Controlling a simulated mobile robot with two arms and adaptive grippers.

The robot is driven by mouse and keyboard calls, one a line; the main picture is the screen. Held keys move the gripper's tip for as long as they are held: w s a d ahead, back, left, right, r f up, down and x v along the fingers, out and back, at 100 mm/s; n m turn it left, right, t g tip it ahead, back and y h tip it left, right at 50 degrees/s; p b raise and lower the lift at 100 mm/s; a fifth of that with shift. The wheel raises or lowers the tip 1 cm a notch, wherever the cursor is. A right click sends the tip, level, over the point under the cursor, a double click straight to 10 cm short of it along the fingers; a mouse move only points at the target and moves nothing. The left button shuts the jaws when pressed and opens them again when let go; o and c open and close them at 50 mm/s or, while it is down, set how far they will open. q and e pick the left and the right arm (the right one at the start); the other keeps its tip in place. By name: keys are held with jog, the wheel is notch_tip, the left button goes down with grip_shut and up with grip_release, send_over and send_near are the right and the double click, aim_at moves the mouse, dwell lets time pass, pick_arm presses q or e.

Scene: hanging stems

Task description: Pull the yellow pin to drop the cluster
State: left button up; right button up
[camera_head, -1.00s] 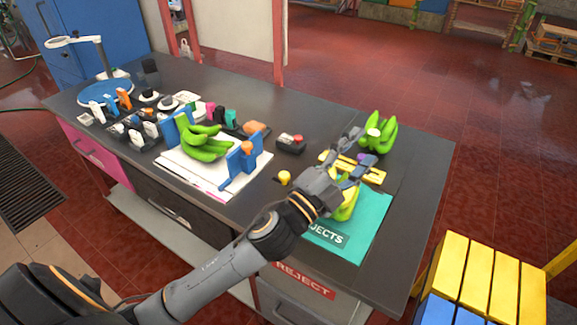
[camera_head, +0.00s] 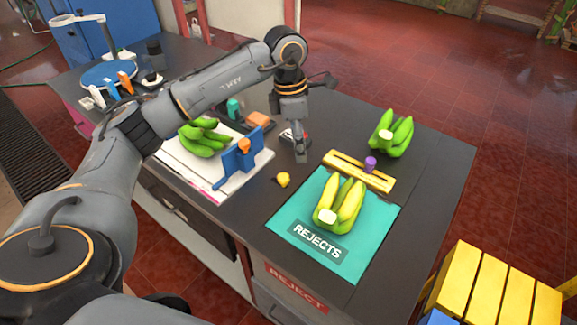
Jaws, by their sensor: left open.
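A small round yellow knob (camera_head: 283,180) sits on the dark table; it is the nearest match to a yellow pin that I see. A yellow-green cluster (camera_head: 341,203) rests on the teal REJECTS mat (camera_head: 282,222). Another green cluster (camera_head: 391,135) lies at the right. My left gripper (camera_head: 301,156) points down, open with nothing seen in it, behind and slightly right of the yellow knob. It partly hides a black box with a red button (camera_head: 306,136). My right gripper is out of view.
A yellow bar (camera_head: 343,162) with a purple knob (camera_head: 370,163) lies behind the mat. A yellow slatted crate (camera_head: 492,285) is at the lower right.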

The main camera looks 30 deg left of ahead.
pick_arm(q)
jog(key=r+y, duration=0.1)
jog(key=y, duration=0.1)
send_over(283, 176)
notch_tip(283, 176, down, 13)
jog(key=p, duration=0.3)
jog(key=shift+f, duration=0.15)
grip_shut()
